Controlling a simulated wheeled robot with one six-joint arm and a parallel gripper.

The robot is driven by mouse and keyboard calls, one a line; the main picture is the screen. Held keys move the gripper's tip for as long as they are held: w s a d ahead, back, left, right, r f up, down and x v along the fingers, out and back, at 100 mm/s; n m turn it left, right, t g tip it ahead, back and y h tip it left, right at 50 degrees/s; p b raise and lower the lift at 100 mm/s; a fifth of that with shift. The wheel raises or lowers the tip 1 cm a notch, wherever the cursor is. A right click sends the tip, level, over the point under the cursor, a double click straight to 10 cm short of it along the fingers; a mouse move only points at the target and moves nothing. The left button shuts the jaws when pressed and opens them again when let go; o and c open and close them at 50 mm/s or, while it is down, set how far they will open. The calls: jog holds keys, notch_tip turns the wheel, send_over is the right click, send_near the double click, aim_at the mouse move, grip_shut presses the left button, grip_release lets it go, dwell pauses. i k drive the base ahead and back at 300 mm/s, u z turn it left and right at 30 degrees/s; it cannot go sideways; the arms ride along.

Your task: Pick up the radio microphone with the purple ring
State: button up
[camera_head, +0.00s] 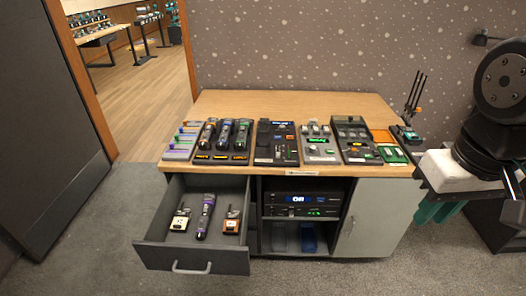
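A dark microphone (205,215) with purple at its lower end lies lengthwise in the open drawer (194,258), between two small tan-and-dark items. More dark handheld microphones stand side by side in a holder on the desk top: a left one (207,133), a middle one (225,133) with a bluish or purple band, and a right one (243,133). Their exact ring colours are too small to tell for certain. My gripper is not clearly visible in this view.
The wooden desk (310,101) carries a fader strip (183,140), several control panels (277,142) and a device with upright antennas (408,133). The drawer juts out over the carpet. A large black round-ended assembly (503,82) stands at the right. Carpet in front is clear.

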aim_at(209, 199)
jog(key=u, duration=0.2)
jog(key=i, duration=0.55)
jog(key=u, duration=1.9)
